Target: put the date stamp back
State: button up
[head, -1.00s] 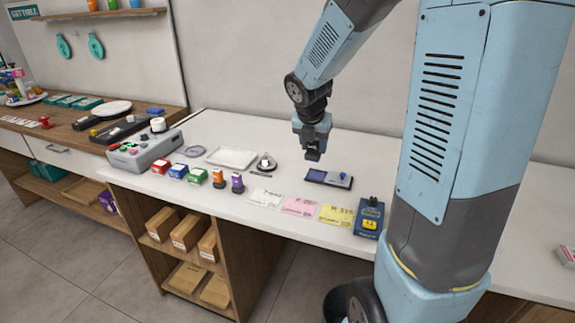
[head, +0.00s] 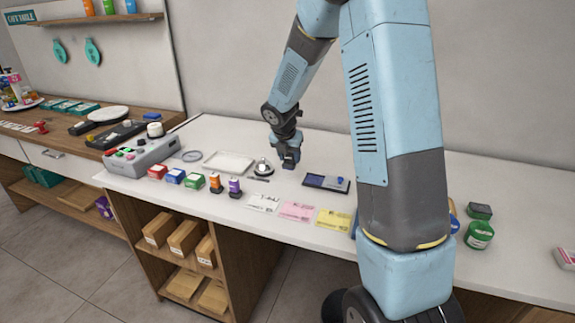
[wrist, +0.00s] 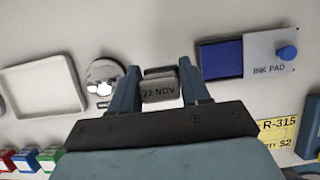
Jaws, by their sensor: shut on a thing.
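My gripper (wrist: 160,92) is shut on the date stamp (wrist: 158,92), a grey block reading "22 NOV" between the fingers in the wrist view. In the head view my gripper (head: 288,163) hangs over the white counter, between the silver bell (head: 263,167) and the ink pad (head: 326,183). The stamp cannot be made out clearly there, nor whether it touches the counter. The bell also shows left of the fingers in the wrist view (wrist: 103,72). The blue ink pad (wrist: 221,59) lies right of them, its lid marked "INK PAD".
A white tray (head: 229,163) lies left of the bell. Red, blue and green boxes (head: 193,181) and orange and purple stamps (head: 234,187) stand front left. White, pink (head: 297,211) and yellow slips lie in front. My arm hides part of the right counter.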

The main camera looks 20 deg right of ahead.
aim_at(288, 164)
jog(key=shift+w+f, duration=0.2)
jog(key=shift+f, duration=0.1)
jog(key=f, duration=0.3)
jog(key=shift+w+a+f, duration=0.1)
jog(key=shift+w+f, duration=0.1)
jog(key=o, duration=0.9)
jog(key=shift+c, duration=0.2)
